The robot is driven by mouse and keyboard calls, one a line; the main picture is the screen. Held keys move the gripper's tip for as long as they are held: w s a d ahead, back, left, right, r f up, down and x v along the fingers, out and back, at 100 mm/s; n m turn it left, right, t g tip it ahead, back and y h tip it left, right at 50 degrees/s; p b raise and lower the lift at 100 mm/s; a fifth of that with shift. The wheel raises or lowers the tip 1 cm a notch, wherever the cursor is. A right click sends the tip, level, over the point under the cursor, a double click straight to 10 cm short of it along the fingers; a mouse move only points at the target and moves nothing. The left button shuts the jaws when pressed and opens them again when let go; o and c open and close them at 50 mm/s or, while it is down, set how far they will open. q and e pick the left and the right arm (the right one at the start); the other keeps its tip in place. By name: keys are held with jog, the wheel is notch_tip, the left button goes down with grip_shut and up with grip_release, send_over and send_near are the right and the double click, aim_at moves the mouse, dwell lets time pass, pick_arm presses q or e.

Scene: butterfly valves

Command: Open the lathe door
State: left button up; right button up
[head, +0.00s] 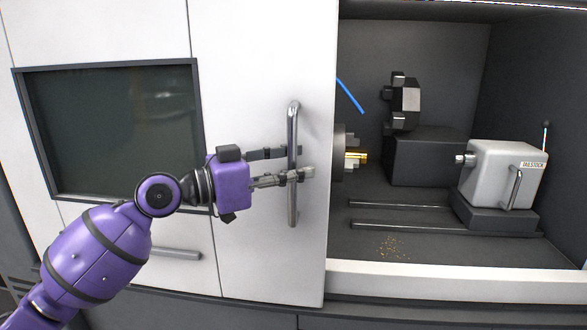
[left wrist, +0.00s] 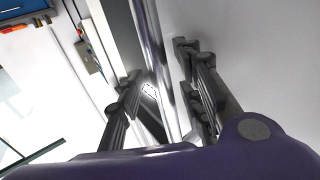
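The lathe interior is exposed to the right of the door's edge. A vertical metal bar handle (head: 293,130) stands on the door near that edge. My left gripper (head: 303,163) is at the middle of the handle, with one finger on each side of it. In the left wrist view the handle (left wrist: 153,45) runs between the two fingers, with gaps showing beside it, so the gripper (left wrist: 158,68) looks open. My right gripper is out of view.
Inside the lathe are a chuck (head: 341,155), a grey tailstock (head: 505,175), a dark tool turret (head: 404,100), rails (head: 440,228) and a blue hose (head: 349,95). A horizontal handle (head: 178,254) sits low on the panel at left.

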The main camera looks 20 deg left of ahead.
pick_arm(q)
jog(key=v, duration=1.2)
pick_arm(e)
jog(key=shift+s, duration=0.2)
pick_arm(q)
jog(key=shift+w, duration=0.1)
